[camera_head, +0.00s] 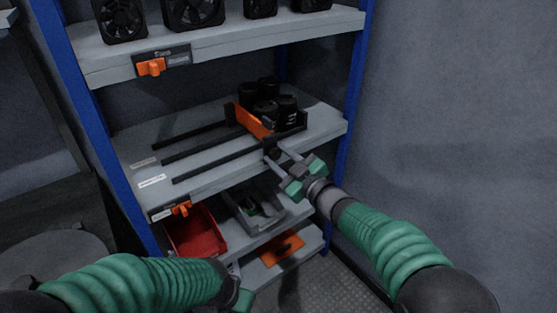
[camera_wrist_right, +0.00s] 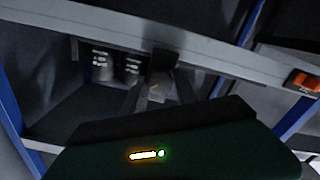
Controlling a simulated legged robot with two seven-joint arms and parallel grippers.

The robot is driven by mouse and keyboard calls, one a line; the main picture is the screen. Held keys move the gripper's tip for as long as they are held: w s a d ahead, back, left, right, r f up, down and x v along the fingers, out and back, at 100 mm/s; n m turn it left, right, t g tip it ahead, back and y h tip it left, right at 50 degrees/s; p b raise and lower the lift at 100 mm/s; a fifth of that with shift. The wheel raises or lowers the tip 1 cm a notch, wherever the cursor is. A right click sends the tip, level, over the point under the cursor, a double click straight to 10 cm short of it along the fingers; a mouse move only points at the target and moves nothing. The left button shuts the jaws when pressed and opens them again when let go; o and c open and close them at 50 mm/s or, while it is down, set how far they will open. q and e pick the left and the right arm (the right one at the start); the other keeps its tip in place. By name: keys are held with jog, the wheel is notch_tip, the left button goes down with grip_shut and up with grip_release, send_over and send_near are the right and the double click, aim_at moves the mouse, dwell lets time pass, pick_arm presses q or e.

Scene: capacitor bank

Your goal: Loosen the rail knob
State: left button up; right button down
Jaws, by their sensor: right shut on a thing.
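The rail knob (camera_head: 272,154) is a small dark knob at the front end of the rails on the middle shelf. My right gripper (camera_head: 278,159) reaches it from the lower right and is shut on it. In the right wrist view the knob (camera_wrist_right: 161,86) shows as a dark shape between the fingers, with its details hard to make out. An orange plate (camera_head: 253,123) stands on the rails in front of several black capacitors (camera_head: 268,100). My left gripper (camera_head: 238,287) is low at the bottom of the head view, mostly hidden by its own arm, and its fingers are unclear.
The middle shelf (camera_head: 135,140) carries dark rails and white labels. A red bin (camera_head: 196,232) and a grey tray (camera_head: 262,222) stand on the shelf below. An orange plate-like item (camera_head: 281,250) lies lower. Blue posts (camera_head: 355,75) bound the rack. Fans (camera_head: 193,14) stand on top.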

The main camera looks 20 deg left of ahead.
jog(key=n+b, duration=0.1)
jog(key=n, duration=0.2)
jog(key=shift+f, duration=0.2)
jog(key=n+b, duration=0.2)
jog(key=n, duration=0.1)
jog(key=shift+f+n, duration=0.1)
jog(key=shift+n, duration=0.2)
jog(key=n+b, duration=0.3)
jog(key=n, duration=0.1)
jog(key=shift+n+b, duration=1.2)
jog(key=shift+n, duration=0.4)
jog(key=c, duration=1)
grip_release()
jog(key=shift+d, duration=0.1)
jog(key=shift+o, duration=0.2)
jog(key=shift+r, duration=0.2)
